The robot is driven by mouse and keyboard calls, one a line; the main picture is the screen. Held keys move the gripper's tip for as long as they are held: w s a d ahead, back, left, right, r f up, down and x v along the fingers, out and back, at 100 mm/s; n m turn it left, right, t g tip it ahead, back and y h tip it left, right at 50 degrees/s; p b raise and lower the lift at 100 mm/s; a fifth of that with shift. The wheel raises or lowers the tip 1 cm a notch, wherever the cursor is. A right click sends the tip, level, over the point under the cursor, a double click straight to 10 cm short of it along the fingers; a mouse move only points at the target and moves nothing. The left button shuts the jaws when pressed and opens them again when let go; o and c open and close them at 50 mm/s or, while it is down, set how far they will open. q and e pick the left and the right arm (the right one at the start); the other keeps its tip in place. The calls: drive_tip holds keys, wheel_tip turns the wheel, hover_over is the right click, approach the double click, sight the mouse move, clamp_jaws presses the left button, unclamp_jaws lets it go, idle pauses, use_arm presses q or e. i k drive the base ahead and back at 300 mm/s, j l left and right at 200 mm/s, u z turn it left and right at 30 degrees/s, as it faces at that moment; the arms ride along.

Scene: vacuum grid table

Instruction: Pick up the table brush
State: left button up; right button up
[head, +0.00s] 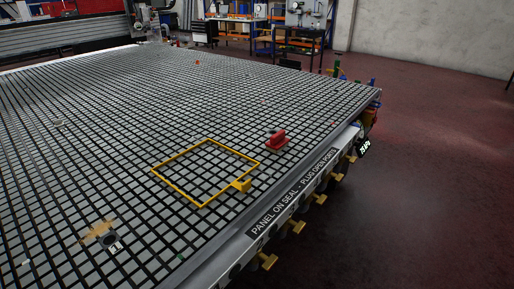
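A small red object (277,140) with a raised grip lies on the grid table (60,170), near its right edge. It may be the table brush, but it is too small for me to see bristles. A tan patch (98,230) with a small dark and white piece (112,243) lies at the lower left of the table; I cannot tell what it is. Neither of my grippers is in view, and nothing touches the red object.
A yellow square frame (178,192) with a small yellow block (242,185) lies left of the red object. Yellow handles (297,228) stick out below the table's labelled front edge (300,190). The red floor (430,190) at right is clear. Workbenches stand behind.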

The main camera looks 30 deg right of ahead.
sight(278, 142)
drive_tip(key=i+l+u, duration=0.15)
drive_tip(key=l, duration=0.4)
drive_tip(key=l+u, duration=0.1)
drive_tip(key=l, duration=0.45)
drive_tip(key=i+l+u, duration=0.15)
drive_tip(key=l, duration=0.4)
drive_tip(key=k, duration=0.05)
